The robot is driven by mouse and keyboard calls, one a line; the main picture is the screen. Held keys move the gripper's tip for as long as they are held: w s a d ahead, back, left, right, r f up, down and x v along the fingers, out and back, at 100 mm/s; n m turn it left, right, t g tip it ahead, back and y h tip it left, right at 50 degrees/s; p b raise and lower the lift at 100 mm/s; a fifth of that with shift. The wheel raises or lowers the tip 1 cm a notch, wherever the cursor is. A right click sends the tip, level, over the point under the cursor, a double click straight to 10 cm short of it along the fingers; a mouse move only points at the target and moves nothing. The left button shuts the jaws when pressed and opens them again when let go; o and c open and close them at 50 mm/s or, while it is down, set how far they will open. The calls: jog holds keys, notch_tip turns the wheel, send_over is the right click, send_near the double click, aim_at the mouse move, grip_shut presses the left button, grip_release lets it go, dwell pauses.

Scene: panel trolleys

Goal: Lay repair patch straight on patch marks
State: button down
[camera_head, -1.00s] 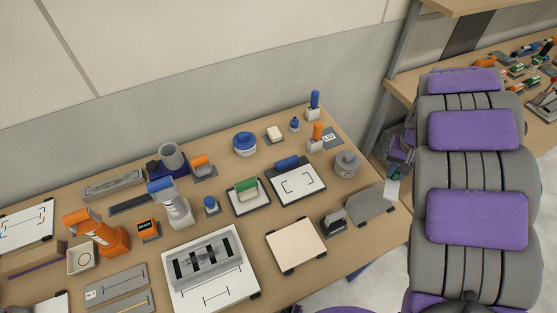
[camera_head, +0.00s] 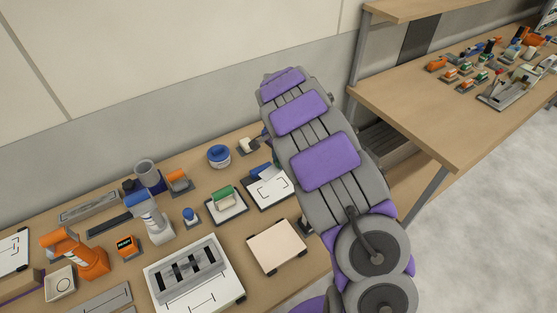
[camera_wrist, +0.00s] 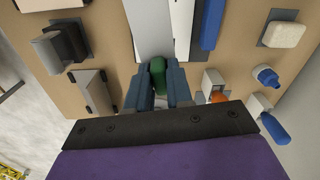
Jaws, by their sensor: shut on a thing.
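My gripper (camera_wrist: 158,85) shows in the wrist view as two blue-grey fingers shut on a green grip (camera_wrist: 157,72). A pale grey flat piece (camera_wrist: 148,30) reaches ahead of the green grip; it seems to be the repair patch, though its outline is only partly seen. The white board with black corner marks (camera_head: 270,187) lies on the bench in the head view, partly covered by my arm. Its white face (camera_wrist: 182,25) seems to show beside the pale piece in the wrist view. I cannot tell whether patch and board touch. In the head view my arm hides the gripper.
A blue roller (camera_wrist: 212,22) lies right of the white face. A green-handled block on a board (camera_head: 224,202), a beige pad (camera_head: 277,247) and a slotted grey plate on a white board (camera_head: 193,277) stand nearby. A white block (camera_wrist: 285,32) and blue-capped bottle (camera_wrist: 265,75) are close by.

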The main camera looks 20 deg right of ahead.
jog(key=shift+w+f+m, duration=0.4)
jog(key=shift+m, duration=0.5)
jog(key=shift+p, duration=0.3)
send_over(280, 184)
jog(key=shift+a+f, duration=0.1)
jog(key=shift+f, duration=3.8)
jog(key=shift+f+b, duration=0.35)
jog(key=shift+f, duration=0.9)
jog(key=c, duration=0.9)
grip_release()
jog(key=shift+c, duration=0.2)
jog(key=shift+r, duration=0.2)
